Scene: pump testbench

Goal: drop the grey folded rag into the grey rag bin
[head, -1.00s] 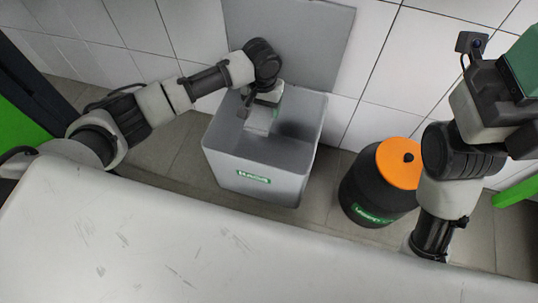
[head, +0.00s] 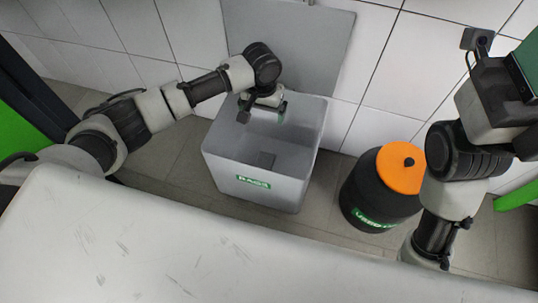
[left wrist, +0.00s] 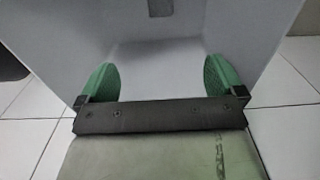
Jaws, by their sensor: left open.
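The grey rag bin (head: 225,175) with a green "RAGS" label stands open-topped on the floor by the wall. My left gripper (head: 263,112) is inside the bin's mouth, pointing down. Its green-padded fingers are wide apart, with nothing between them in the left wrist view (left wrist: 159,80). A small darker grey patch, apparently the grey folded rag (head: 264,159), lies low inside the bin, below the gripper and apart from it. My right gripper (head: 522,75) is at the right edge, cut off by the frame; its jaws cannot be made out.
A black round bin (head: 365,195) with an orange lid (head: 400,168) stands right of the rag bin. A grey panel (head: 310,50) stands against the tiled wall behind. A scuffed white surface (head: 150,240) fills the foreground, mostly bare.

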